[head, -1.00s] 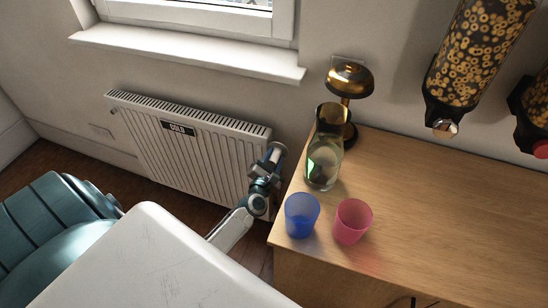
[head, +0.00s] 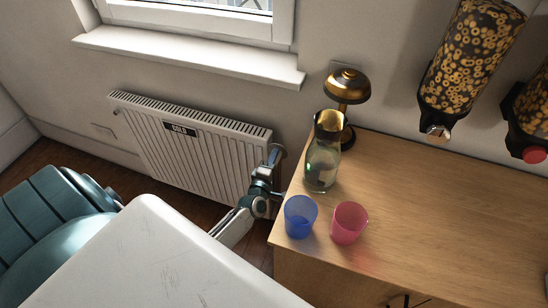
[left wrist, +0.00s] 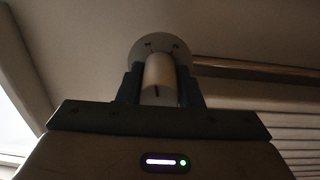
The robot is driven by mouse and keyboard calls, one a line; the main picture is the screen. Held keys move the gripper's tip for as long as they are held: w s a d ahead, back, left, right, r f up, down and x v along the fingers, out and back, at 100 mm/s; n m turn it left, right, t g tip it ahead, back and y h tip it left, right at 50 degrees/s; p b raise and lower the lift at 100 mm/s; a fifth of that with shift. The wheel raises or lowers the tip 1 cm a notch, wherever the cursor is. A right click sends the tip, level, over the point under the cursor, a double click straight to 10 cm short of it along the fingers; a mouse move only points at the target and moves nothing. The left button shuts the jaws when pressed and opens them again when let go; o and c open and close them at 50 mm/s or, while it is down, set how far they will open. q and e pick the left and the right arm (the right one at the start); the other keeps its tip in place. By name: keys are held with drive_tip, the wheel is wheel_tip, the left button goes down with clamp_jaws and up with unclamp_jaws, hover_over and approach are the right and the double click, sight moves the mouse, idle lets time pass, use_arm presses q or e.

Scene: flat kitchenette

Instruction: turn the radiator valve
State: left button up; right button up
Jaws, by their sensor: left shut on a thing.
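The white radiator (head: 190,145) hangs on the wall under the window, with a small black label reading "COLD" (head: 180,129). The radiator valve (left wrist: 160,80) shows in the left wrist view as a pale round knob with a dark mark line, in front of a round disc with small marks (left wrist: 160,47). In the head view the disc (head: 279,150) shows at the radiator's right end. My left gripper (left wrist: 160,88) is shut on the knob, one finger on each side; it also shows in the head view (head: 273,160). My right gripper is not in view.
A wooden counter (head: 450,200) stands close right of my left arm, with a blue cup (head: 300,217), a pink cup (head: 348,223), a glass carafe (head: 322,165) and a brass lamp (head: 347,86). A pipe (left wrist: 250,68) runs right from the valve.

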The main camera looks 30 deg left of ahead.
use_arm(q)
drive_tip(key=m+p, duration=0.1)
drive_tip(key=m, duration=0.2)
drive_tip(key=m+p, duration=0.2)
drive_tip(key=m, duration=0.1)
drive_tip(key=shift+m, duration=0.3)
drive_tip(key=m+p, duration=0.1)
drive_tip(key=m, duration=0.2)
drive_tip(key=shift+r+m+p, duration=0.1)
drive_tip(key=shift+m+p, duration=0.2)
drive_tip(key=shift+p, duration=0.05)
drive_tip(key=m+p, duration=0.3)
drive_tip(key=m, duration=0.3)
drive_tip(key=shift+m+h, duration=0.3)
drive_tip(key=m+p, duration=0.1)
drive_tip(key=m, duration=0.3)
drive_tip(key=shift+p, duration=0.35)
drive_tip(key=m+p, duration=0.1)
drive_tip(key=m, duration=0.3)
drive_tip(key=m+p, duration=0.1)
drive_tip(key=m, duration=0.3)
drive_tip(key=shift+p, duration=0.3)
drive_tip(key=shift+m+p, duration=0.35)
drive_tip(key=shift+m, duration=1.35)
